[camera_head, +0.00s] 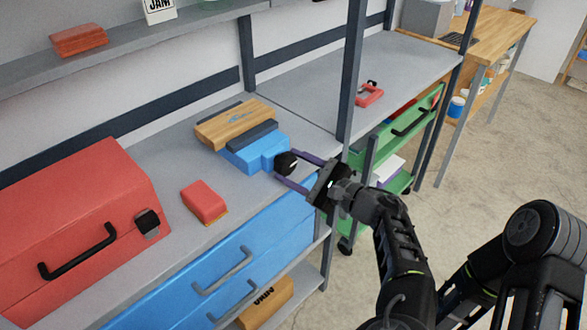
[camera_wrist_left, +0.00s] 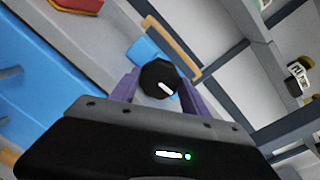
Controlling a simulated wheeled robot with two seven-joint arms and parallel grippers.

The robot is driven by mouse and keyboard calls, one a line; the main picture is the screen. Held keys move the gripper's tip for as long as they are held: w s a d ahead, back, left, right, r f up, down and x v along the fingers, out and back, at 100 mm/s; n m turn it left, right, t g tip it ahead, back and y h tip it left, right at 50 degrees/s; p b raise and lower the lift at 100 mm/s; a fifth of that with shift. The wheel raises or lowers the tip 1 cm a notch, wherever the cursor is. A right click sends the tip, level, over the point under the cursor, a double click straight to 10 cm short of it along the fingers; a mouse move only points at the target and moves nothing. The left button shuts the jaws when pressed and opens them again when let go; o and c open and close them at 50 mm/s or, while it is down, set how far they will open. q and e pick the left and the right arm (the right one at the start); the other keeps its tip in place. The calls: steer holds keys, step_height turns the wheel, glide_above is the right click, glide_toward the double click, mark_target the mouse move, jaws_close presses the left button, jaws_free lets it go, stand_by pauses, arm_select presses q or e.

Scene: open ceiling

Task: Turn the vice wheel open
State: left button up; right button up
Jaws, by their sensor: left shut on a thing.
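The blue vice (camera_head: 250,158) sits on the grey workbench (camera_head: 160,170), with a wooden block (camera_head: 235,124) at its back. Its black wheel (camera_head: 287,161) faces the front of the bench. My left gripper (camera_head: 286,166) is shut on the wheel, with one purple finger on each side. The left wrist view shows the dark many-sided wheel (camera_wrist_left: 159,79) between the purple fingers (camera_wrist_left: 158,86), with a white mark on its face. Part of the vice is hidden behind the gripper and wheel there. My right gripper is not in view.
A red toolbox (camera_head: 80,220) and a small red box (camera_head: 204,202) lie left of the vice. Blue drawers (camera_head: 235,270) are below the bench. A dark upright post (camera_head: 351,75) and a green cart (camera_head: 395,140) stand to the right. The floor at the right is clear.

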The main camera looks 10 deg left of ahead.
arm_select(q)
steer(key=o, duration=1.4)
steer(key=shift+c, duration=0.2)
